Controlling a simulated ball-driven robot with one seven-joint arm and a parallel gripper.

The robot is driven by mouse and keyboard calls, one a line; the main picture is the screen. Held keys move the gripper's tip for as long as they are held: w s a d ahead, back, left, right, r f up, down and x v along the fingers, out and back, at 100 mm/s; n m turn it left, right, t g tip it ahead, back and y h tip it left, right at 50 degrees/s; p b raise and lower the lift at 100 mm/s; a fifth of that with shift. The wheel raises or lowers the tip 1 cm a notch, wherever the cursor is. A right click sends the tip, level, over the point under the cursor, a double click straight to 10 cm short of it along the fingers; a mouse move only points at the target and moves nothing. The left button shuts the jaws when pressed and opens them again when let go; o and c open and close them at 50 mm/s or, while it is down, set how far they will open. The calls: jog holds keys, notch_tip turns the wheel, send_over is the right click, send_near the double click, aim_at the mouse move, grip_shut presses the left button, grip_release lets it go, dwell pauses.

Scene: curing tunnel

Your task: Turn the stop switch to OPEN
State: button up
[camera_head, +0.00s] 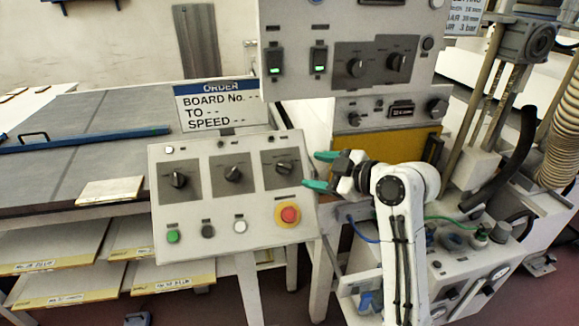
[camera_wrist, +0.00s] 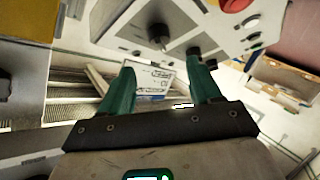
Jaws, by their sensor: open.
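A tilted pale control panel (camera_head: 230,255) has three black rotary knobs on dark plates: a left knob (camera_head: 178,180), a middle knob (camera_head: 233,174) and a right knob (camera_head: 283,168). Their labels are too small to read, so I cannot tell which one is the stop switch or its setting. My gripper (camera_head: 318,171), with two teal fingers, is open and empty beside the panel's upper right edge, close to the right knob. In the wrist view my gripper (camera_wrist: 162,68) shows its fingers apart, with a black knob (camera_wrist: 158,34) beyond them and nothing between them.
Below the knobs are a green button (camera_head: 173,237), a black button (camera_head: 208,231), a white button (camera_head: 240,227) and a red mushroom button (camera_head: 289,214). An upper panel (camera_head: 290,75) overhangs behind. An order sign (camera_head: 215,104) stands behind the panel. A grey table (camera_head: 80,150) lies left.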

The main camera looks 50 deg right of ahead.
aim_at(288, 167)
jog(key=p+x, duration=0.1)
jog(key=x, duration=0.8)
jog(key=shift+f+p, duration=0.15)
jog(key=shift+p, duration=0.15)
jog(key=c, duration=1)
